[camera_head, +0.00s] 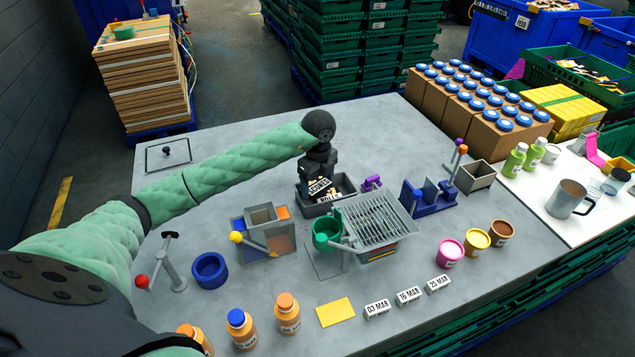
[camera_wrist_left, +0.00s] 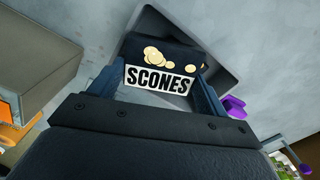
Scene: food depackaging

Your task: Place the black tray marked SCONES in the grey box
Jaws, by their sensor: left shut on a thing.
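The black tray marked SCONES (camera_head: 320,187) holds round golden pieces. In the left wrist view the tray (camera_wrist_left: 160,62) sits between the fingers, its white label facing the camera. My left gripper (camera_wrist_left: 157,92) is shut on it; in the head view the gripper (camera_head: 319,178) points down over the grey box (camera_head: 312,210). The box also shows in the left wrist view (camera_wrist_left: 226,72), its walls around the tray. I cannot tell whether the tray rests on anything in it. My right gripper is not in view.
A slatted rack (camera_head: 380,222) and a green cup (camera_head: 326,232) stand close right and in front of the box. A purple piece (camera_head: 371,183) lies at its right. A grey and orange bin unit (camera_head: 262,232) stands left. The table behind the box is clear.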

